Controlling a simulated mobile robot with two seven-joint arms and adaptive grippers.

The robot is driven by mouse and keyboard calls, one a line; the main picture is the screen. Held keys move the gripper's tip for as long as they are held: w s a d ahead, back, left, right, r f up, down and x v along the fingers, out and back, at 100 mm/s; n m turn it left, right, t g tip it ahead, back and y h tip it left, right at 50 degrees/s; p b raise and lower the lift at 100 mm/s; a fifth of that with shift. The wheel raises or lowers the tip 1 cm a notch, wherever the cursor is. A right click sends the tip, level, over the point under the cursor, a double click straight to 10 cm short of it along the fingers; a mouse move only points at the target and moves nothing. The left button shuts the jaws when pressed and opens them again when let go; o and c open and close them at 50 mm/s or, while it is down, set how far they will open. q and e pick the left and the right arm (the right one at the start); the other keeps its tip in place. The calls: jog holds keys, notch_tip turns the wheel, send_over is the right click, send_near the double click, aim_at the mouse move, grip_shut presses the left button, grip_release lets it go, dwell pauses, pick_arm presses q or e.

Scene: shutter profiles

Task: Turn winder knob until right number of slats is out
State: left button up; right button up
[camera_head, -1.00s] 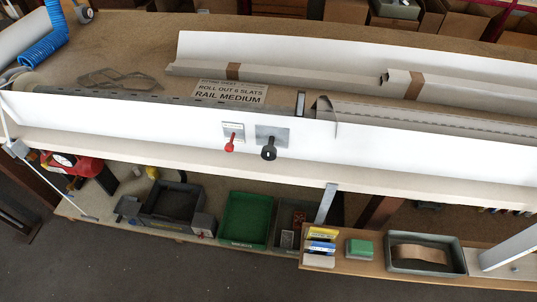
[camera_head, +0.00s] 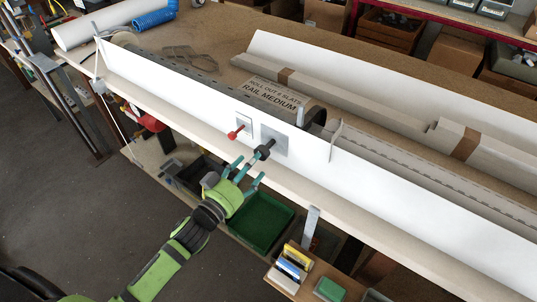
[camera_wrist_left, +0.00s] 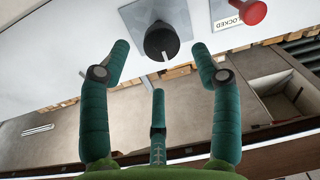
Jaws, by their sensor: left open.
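The black winder knob (camera_head: 264,151) sticks out from a grey plate (camera_head: 276,141) on the white front panel. In the left wrist view the knob (camera_wrist_left: 160,42) shows a white mark pointing down. My left gripper (camera_head: 246,172) is open and empty just in front of the knob. Its teal fingers (camera_wrist_left: 160,60) are spread on both sides of and below the knob, apparently not touching it. A sign (camera_head: 272,96) on the bench reads "ROLL OUT 6 SLATS RAIL MEDIUM". I cannot count any slats out. My right gripper is out of view.
A red knob (camera_head: 236,133) sits left of the winder knob, beside a label (camera_wrist_left: 228,22) reading "LOCKED" in the left wrist view. A green tray (camera_head: 262,222) stands on the shelf below. Long wrapped profiles (camera_head: 360,103) lie on the bench.

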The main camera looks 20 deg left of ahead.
aim_at(261, 152)
pick_arm(q)
jog(key=x, duration=0.3)
jog(key=p+x, duration=0.1)
jog(key=x, duration=0.1)
jog(key=shift+w+a, duration=0.15)
jog(key=shift+a, duration=0.1)
jog(key=shift+w+d, duration=0.2)
jog(key=shift+w, duration=0.05)
jog(key=shift+w+f, duration=0.1)
jog(key=c, duration=1.2)
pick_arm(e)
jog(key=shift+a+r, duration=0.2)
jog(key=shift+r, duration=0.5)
